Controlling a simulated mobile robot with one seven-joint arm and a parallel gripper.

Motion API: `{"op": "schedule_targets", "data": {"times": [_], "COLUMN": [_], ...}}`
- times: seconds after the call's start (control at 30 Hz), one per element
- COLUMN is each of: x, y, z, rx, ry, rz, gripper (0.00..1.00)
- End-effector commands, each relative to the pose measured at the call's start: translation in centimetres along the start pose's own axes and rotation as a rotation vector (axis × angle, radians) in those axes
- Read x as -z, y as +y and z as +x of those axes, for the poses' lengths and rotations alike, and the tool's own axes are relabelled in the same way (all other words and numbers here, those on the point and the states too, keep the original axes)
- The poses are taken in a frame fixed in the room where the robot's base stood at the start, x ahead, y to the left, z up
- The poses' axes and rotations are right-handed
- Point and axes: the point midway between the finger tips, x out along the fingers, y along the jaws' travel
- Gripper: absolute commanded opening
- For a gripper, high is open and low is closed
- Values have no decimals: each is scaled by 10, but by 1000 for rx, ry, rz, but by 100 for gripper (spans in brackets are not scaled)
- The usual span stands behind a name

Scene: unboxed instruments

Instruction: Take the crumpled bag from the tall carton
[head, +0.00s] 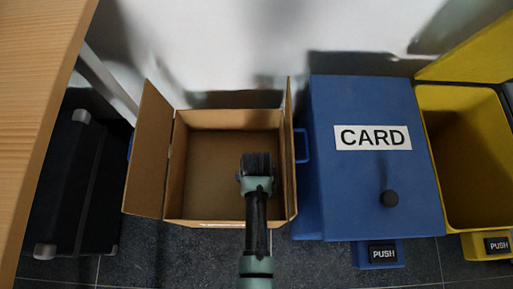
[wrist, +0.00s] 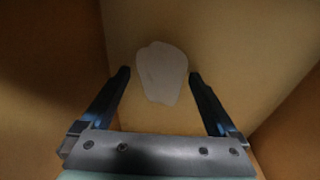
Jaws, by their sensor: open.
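The tall carton (head: 180,190) stands open on the floor, its side flaps spread up and out. The crumpled bag (wrist: 162,72) shows in the wrist view as a flat, pale, rounded shape against the brown carton, a little beyond my fingertips. In the head view I cannot make out the bag; my arm and gripper cover part of the carton's inside. My gripper (head: 256,165) is over the right part of the carton's opening. In the wrist view my gripper (wrist: 159,75) is open, its fingers apart with the bag between and ahead of them, and nothing visibly held.
A blue bin (head: 330,200) labelled CARD stands close to the carton's right. An open yellow bin (head: 462,100) is beyond it. A black case (head: 65,190) stands left, beside a wooden table edge (head: 35,90). Dark tiled floor (head: 165,255) is free in front.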

Motion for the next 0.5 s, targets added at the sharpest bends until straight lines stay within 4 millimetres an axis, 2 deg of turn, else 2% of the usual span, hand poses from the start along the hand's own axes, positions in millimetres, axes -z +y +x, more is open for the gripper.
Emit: {"op": "schedule_targets", "data": {"times": [0.23,0.5], "x": [1,0], "y": [0,0], "z": [0,0], "rx": [0,0], "ry": [1,1], "rz": [0,0], "gripper": [93,45]}}
